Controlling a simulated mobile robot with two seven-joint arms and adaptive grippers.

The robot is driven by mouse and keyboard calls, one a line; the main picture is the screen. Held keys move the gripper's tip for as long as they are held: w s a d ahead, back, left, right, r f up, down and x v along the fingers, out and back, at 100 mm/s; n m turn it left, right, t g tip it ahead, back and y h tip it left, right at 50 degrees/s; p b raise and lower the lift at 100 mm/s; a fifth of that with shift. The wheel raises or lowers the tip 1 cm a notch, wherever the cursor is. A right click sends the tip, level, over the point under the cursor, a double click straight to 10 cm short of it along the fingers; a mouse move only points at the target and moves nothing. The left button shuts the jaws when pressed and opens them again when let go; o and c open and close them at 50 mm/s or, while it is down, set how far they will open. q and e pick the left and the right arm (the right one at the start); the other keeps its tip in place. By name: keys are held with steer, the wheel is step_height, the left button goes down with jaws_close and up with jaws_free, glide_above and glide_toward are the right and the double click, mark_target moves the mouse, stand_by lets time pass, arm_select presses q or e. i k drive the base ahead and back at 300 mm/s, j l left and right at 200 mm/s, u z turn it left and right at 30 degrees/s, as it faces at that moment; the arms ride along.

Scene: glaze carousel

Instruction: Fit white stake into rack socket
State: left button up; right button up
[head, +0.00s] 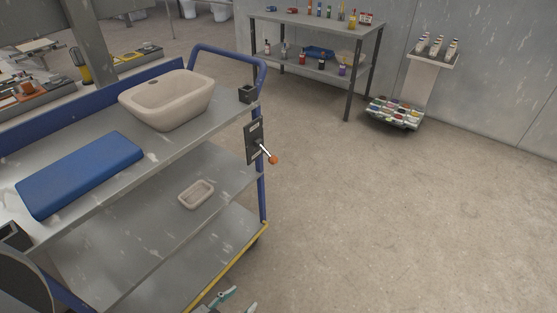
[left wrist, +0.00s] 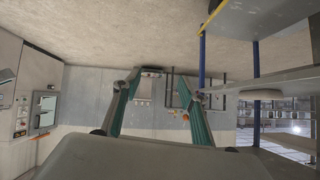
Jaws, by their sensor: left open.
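A white rod with an orange knob (head: 266,153) sticks out from a dark plate (head: 251,141) on the cart's right end. I cannot tell whether this rod is the white stake or whether the plate is part of the rack. I see no other clear stake or socket. My left gripper (head: 232,300) shows at the bottom edge of the head view, low beside the cart and well below the rod. Its two teal fingers stand apart in the left wrist view (left wrist: 157,88), with nothing between them. My right gripper is not in view.
The blue-framed cart (head: 215,127) carries a beige basin (head: 165,115), a blue folded pad (head: 80,172) and a small dish (head: 196,194) on a lower shelf. A table (head: 345,28) and a white stand (head: 425,85) are at the back. The floor on the right is clear.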

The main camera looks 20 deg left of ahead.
mark_target(128, 245)
steer(key=u, duration=3.1)
